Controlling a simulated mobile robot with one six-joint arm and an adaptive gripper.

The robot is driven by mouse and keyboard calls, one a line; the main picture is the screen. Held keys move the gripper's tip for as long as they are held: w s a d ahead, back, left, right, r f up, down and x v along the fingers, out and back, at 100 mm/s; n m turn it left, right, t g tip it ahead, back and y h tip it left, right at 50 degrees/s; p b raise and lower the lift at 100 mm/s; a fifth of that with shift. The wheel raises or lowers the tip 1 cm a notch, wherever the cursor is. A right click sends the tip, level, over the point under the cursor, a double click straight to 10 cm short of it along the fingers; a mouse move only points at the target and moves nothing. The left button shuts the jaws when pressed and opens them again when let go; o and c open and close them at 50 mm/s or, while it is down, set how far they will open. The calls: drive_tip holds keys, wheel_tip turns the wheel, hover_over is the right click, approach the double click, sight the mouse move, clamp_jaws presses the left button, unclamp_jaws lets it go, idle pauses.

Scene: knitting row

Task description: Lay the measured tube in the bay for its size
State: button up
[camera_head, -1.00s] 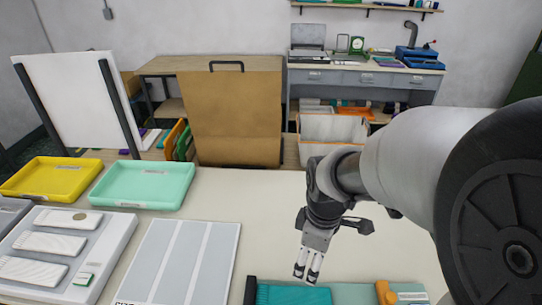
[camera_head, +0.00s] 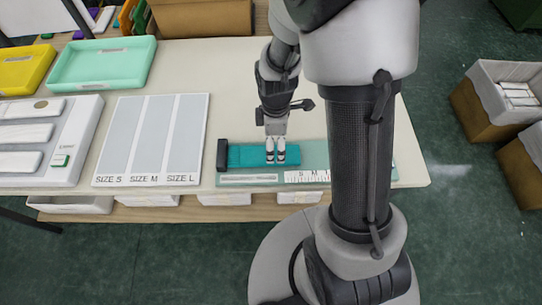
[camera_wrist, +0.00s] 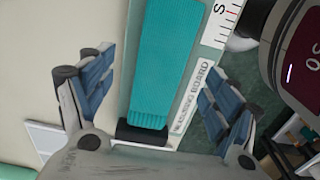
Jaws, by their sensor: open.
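A teal ribbed tube (camera_head: 247,155) lies flat on the pale green measuring board (camera_head: 316,156), with one end at the black stop block (camera_head: 222,154). It also shows in the wrist view (camera_wrist: 165,65). My gripper (camera_head: 275,156) is over the tube, pointing down. In the wrist view my gripper (camera_wrist: 155,92) is open, one finger on each side of the tube, with nothing held. The size board (camera_head: 153,137) lies to the left, with three empty grey bays marked SIZE S, SIZE M and SIZE L.
A white tray (camera_head: 70,158) with pale pieces lies left of the size board. A mint tray (camera_head: 100,65) and a yellow tray (camera_head: 22,70) stand behind. Bare tabletop (camera_head: 225,85) lies behind the measuring board. Boxes (camera_head: 505,100) stand on the floor at right.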

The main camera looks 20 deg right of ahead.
sight(275, 154)
drive_tip(key=f, duration=0.2)
drive_tip(key=f+b, duration=0.2)
drive_tip(key=f, duration=0.1)
drive_tip(key=shift+s+f, duration=0.25)
drive_tip(key=shift+f, duration=0.1)
drive_tip(key=shift+r, duration=0.1)
drive_tip(key=c, duration=1)
drive_tip(key=shift+o, duration=0.2)
drive_tip(key=shift+r, duration=0.1)
wheel_tip(275, 154, up, 20)
drive_tip(key=p, duration=0.6)
